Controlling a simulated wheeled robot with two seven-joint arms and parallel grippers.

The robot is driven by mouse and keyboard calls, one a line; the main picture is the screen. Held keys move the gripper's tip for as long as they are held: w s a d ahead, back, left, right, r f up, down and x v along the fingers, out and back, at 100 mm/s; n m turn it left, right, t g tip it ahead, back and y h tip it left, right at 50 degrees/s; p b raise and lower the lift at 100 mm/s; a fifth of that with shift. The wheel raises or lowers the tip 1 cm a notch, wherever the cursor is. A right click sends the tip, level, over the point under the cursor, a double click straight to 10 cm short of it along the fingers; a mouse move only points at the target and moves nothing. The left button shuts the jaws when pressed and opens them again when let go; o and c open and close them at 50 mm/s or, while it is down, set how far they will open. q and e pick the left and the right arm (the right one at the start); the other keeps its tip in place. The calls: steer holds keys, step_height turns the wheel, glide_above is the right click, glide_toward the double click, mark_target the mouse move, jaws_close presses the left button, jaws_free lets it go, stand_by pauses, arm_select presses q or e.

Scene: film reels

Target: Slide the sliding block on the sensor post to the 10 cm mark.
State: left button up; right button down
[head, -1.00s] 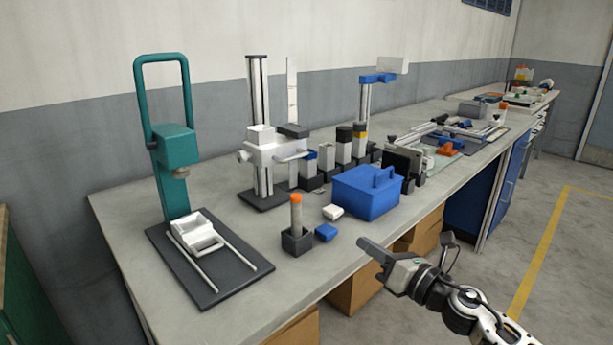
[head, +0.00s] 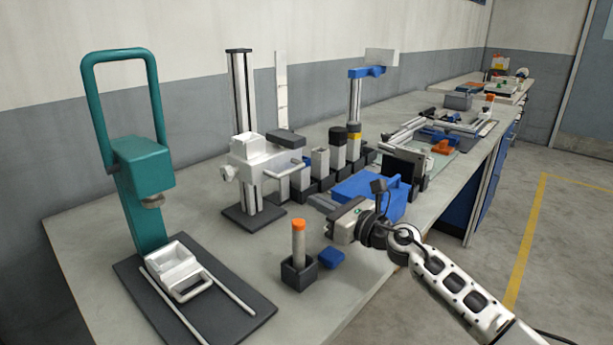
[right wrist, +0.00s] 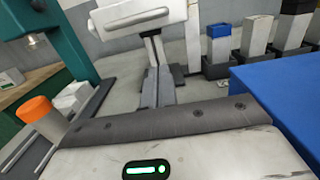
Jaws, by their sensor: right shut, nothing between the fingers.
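The sensor post (head: 240,95) is a tall dark-and-silver column on a dark base plate, left of the middle of the bench in the head view. The white sliding block (head: 262,155) sits partway up it, with a side knob and a bar handle. It also shows at the top of the right wrist view (right wrist: 135,16). A pale upright scale strip (head: 281,90) stands just behind; its marks are too small to read. My right gripper (head: 318,201) is shut and empty, to the right of the post, lower than the block and apart from it. My left gripper is out of view.
An orange-topped cylinder in a dark holder (head: 299,265) and a small blue block (head: 331,258) lie near my right gripper. A blue box (head: 372,191) is behind it. Several capped posts (head: 320,160) stand right of the sensor post. A teal stand (head: 142,165) is at left.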

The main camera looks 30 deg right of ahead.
arm_select(q)
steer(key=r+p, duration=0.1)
steer(key=p, duration=0.2)
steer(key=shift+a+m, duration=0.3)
arm_select(e)
steer(key=w+r, duration=0.1)
steer(key=r, duration=0.1)
steer(key=w+a+r, duration=0.1)
steer(key=w+r, duration=0.1)
steer(key=shift+w+a, duration=0.15)
steer(key=shift+w, duration=0.15)
